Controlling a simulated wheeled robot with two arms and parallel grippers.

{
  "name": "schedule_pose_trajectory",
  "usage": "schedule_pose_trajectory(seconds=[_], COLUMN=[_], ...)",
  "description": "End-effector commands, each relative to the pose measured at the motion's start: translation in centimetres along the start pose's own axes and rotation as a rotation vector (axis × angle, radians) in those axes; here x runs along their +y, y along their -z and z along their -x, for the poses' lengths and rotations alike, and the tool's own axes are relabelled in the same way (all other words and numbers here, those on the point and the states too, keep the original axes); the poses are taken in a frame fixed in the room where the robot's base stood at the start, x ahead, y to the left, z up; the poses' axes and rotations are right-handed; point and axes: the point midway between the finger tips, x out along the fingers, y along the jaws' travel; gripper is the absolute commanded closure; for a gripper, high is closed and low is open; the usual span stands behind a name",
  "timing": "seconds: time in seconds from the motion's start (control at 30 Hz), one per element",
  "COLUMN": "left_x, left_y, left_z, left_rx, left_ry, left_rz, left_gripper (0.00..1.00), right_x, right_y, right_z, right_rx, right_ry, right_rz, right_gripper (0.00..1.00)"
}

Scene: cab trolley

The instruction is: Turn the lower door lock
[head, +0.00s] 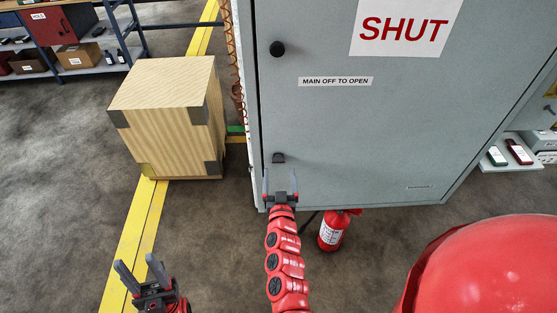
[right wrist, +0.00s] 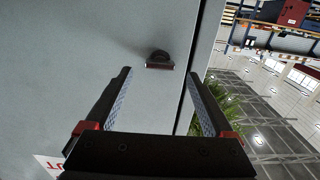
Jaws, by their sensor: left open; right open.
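The lower door lock (head: 279,157) is a small dark knob near the bottom left edge of the grey cabinet door (head: 350,140). It also shows in the right wrist view (right wrist: 159,60), with a dark rounded top and a flat reddish-brown bar along one side. My right gripper (head: 281,180) is open just in front of and below this lock in the head view. In the right wrist view its two fingers (right wrist: 160,76) point at the door, one on each side of the lock, and nothing is held. My left gripper (head: 138,264) is open and empty, low at the left.
An upper round black knob (head: 277,48) sits higher on the same door. Signs read SHUT (head: 405,27) and MAIN OFF TO OPEN (head: 335,81). A wooden crate (head: 165,115) stands left of the cabinet. A red extinguisher (head: 331,232) stands below the door, right of my right arm.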

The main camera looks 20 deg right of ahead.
Motion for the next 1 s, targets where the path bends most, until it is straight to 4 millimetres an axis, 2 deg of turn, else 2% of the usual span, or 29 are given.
schedule_pose_trajectory(seconds=[0.03, 0.1, 0.3, 0.7, 0.77, 1.0], left_x=[0.0, -0.1, -0.1, -0.1, -0.1, -0.1], left_y=[0.1, 0.2, 0.3, 0.3, 0.3, 0.3], left_z=[-0.7, -1.1, -1.6, -1.7, -1.7, -1.7], left_rx=[0.000, 0.000, 0.000, 0.000, 0.000, 0.000], left_ry=[0.000, 0.000, 0.000, 0.000, 0.000, 0.000], left_rz=[0.000, 0.000, 0.000, 0.000, 0.000, 0.000], left_gripper=[0.50, 0.50, 0.50, 0.50, 0.50, 0.50], right_x=[0.0, 0.1, -0.1, 0.0, 0.0, 0.0], right_y=[0.5, 0.3, 0.2, 0.0, 0.0, 0.0], right_z=[-1.1, -2.2, -4.1, -4.7, -4.7, -4.7], right_rx=[0.002, -0.001, 0.002, 0.001, 0.001, 0.001], right_ry=[0.001, 0.000, 0.001, -0.001, 0.000, 0.000], right_rz=[0.001, 0.003, 0.001, 0.001, 0.001, 0.001], right_gripper=[0.12, 0.12, 0.12, 0.12, 0.20, 0.63])
